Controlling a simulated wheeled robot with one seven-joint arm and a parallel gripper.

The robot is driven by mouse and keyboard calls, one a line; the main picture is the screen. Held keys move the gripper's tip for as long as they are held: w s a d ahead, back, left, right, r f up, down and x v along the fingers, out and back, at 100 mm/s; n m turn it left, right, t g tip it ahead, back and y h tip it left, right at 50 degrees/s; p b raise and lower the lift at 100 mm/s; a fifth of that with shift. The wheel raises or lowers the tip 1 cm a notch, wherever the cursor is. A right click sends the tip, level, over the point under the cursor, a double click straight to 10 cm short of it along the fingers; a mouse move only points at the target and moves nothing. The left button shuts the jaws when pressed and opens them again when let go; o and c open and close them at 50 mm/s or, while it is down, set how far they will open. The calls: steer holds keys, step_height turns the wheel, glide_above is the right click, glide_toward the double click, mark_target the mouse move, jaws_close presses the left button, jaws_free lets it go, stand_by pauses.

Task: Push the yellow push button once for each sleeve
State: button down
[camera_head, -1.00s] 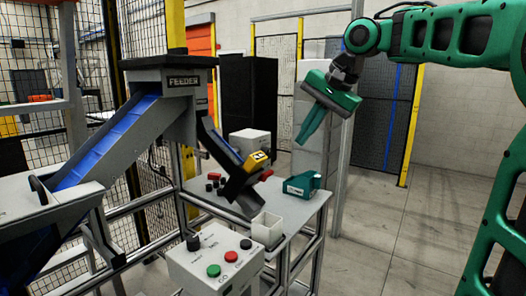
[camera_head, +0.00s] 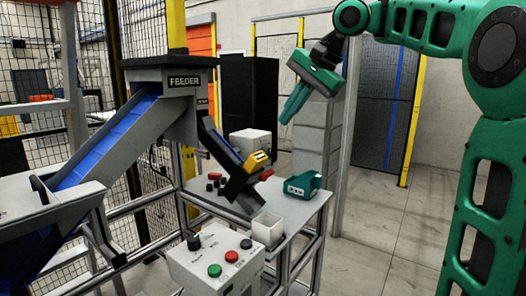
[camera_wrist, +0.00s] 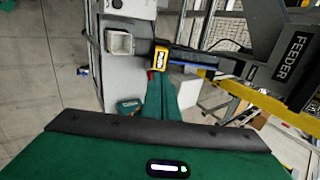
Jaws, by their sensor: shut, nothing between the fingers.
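The yellow button unit (camera_head: 256,159) sits at the lower end of the feeder's dark chute, above the table. It also shows in the wrist view (camera_wrist: 161,62), just beyond my fingertips. Its button face is too small to make out clearly. My gripper (camera_head: 287,120) is green, shut and empty, pointing down above and to the right of the yellow unit, apart from it. Its closed fingers show in the wrist view (camera_wrist: 157,78).
The feeder (camera_head: 180,85) with its blue belt stands at the left. A white open box (camera_head: 267,228) stands below the chute end. A green device (camera_head: 303,185) sits on the table's right. A control box (camera_head: 218,260) with red and green buttons is in front. Floor at right is clear.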

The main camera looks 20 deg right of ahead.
mark_target(261, 157)
steer(key=x, duration=1.2)
steer(key=shift+a+f, duration=0.1)
steer(key=shift+f, duration=0.2)
steer(key=shift+f, duration=0.1)
